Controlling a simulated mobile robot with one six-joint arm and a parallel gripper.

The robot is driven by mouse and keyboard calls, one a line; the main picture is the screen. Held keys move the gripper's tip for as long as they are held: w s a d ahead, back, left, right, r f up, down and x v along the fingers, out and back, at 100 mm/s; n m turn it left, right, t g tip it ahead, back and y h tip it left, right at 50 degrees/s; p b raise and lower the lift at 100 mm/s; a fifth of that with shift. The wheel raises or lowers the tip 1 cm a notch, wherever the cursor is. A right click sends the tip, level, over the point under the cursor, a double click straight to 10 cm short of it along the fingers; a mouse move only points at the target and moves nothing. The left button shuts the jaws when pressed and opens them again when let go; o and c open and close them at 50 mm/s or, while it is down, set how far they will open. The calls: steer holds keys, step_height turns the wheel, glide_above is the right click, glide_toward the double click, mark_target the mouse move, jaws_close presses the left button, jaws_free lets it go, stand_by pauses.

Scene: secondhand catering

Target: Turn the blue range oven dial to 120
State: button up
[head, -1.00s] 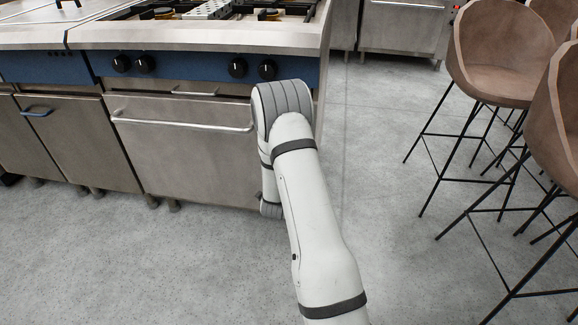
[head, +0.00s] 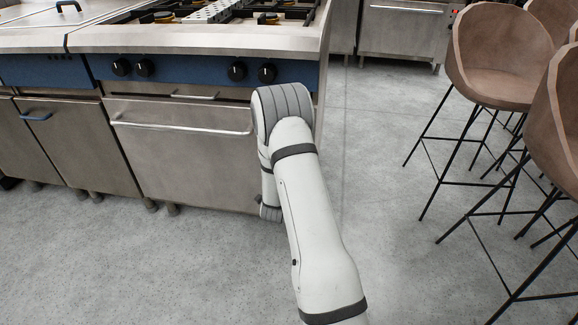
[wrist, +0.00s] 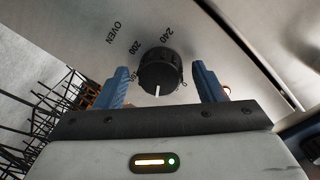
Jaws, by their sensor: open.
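The black oven dial (wrist: 160,72) shows in the wrist view on a pale metal-looking panel marked OVEN. The dial's white pointer line is toward the bottom of the picture, near neither 240 nor 200. My gripper (wrist: 158,77) is open, with one blue finger on each side of the dial; contact cannot be told. In the head view, the range (head: 190,40) has a blue front strip with several black dials, the rightmost (head: 267,73) just above my arm. My gripper is hidden there.
The range's oven door with its bar handle (head: 180,126) lies below the dials. Burners (head: 230,12) are on top. Brown stools (head: 495,60) with thin black legs stand to the right. The grey floor (head: 385,120) between range and stools is clear.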

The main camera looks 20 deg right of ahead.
steer(key=p+v, duration=0.2)
steer(key=v, duration=0.5)
steer(key=shift+s+a, duration=0.25)
steer(key=shift+s, duration=0.1)
steer(key=s+a+r+n+g+y+p, duration=0.1)
steer(key=a+r+n+y+p, duration=0.2)
steer(key=r+p, duration=0.45)
steer(key=s+a+r+n+g+y+p, duration=0.1)
steer(key=a+r+n+g+y+p, duration=0.2)
steer(key=r, duration=0.8)
steer(key=s+a+r+n+y+p, duration=0.1)
steer(key=a+r+n+y+p, duration=0.2)
steer(key=r+p, duration=0.5)
steer(key=s+a+r+n+g+p, duration=0.1)
steer(key=s+r+p, duration=0.3)
steer(key=s+r, duration=0.4)
steer(key=s+a+r+n+g+p, duration=0.2)
steer(key=s+r+n+g+p, duration=0.2)
steer(key=s+r, duration=0.5)
steer(key=s+a+r+n+g+y+p, duration=0.1)
steer(key=s+r+n+g+p, duration=0.1)
steer(key=s+r+p, duration=0.3)
steer(key=s+r, duration=0.3)
steer(key=s, duration=0.1)
steer(key=shift+a+r+n, duration=0.3)
steer(key=shift+a, duration=0.05)
